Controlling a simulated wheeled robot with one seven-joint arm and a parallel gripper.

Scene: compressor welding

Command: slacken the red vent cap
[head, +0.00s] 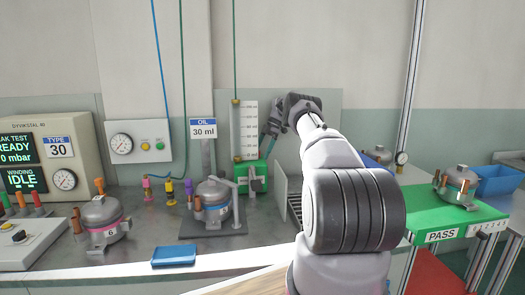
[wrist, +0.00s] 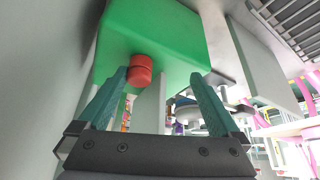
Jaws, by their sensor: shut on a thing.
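The red vent cap (wrist: 140,72) is a short ribbed cylinder on the face of the green block (wrist: 170,35) in the wrist view. My gripper (wrist: 160,76) has its two teal fingers around the cap and is shut on it. The cap lies close against the left fingertip; the contact on the right side is not clear. In the head view my gripper (head: 268,146) is at the green block (head: 248,178) under the oil sight column (head: 244,130), and the cap cannot be made out there.
A compressor (head: 213,202) stands on a dark plate under the spout, left of the green block. Another compressor (head: 101,222) is farther left. A blue tray (head: 174,255) lies at the bench front. A grey panel and a slatted rack (head: 294,205) are close to my arm.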

